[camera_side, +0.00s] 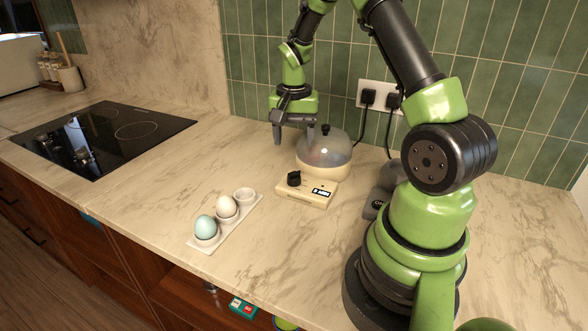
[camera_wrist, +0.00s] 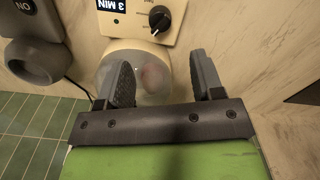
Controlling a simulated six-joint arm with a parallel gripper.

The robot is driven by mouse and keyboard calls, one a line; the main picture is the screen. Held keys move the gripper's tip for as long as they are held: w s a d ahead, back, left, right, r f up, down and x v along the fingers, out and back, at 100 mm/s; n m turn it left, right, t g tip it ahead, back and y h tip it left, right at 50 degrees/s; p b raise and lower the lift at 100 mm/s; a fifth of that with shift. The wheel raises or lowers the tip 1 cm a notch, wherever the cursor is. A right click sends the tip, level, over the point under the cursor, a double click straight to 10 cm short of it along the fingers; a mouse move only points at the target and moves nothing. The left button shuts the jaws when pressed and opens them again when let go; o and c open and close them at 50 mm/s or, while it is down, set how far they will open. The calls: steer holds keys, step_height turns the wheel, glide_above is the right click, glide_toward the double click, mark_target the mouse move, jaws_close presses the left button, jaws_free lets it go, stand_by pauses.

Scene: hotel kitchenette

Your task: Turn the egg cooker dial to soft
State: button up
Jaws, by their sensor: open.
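The egg cooker (camera_side: 323,165) is cream with a clear dome lid and a black top knob. In the wrist view the dome (camera_wrist: 135,65) lies between and beyond my fingers, and the dial (camera_wrist: 159,18) is at the top with a white pointer line. The small lettering around it is not legible. My gripper (camera_side: 294,130) is open and empty, above and behind the dial, beside the dome; it also shows in the wrist view (camera_wrist: 161,75).
A white egg tray (camera_side: 222,226) with a blue egg (camera_side: 205,227) and a cream egg (camera_side: 227,206) lies left of the cooker. A grey appliance (camera_wrist: 35,55) stands beside it. Wall plugs (camera_side: 379,97) with cords are behind.

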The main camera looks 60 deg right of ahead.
mark_target(294, 172)
steer(key=shift+m, duration=0.5)
steer(key=shift+f, duration=0.35)
step_height(294, 172, down, 9)
steer(key=shift+f, duration=0.15)
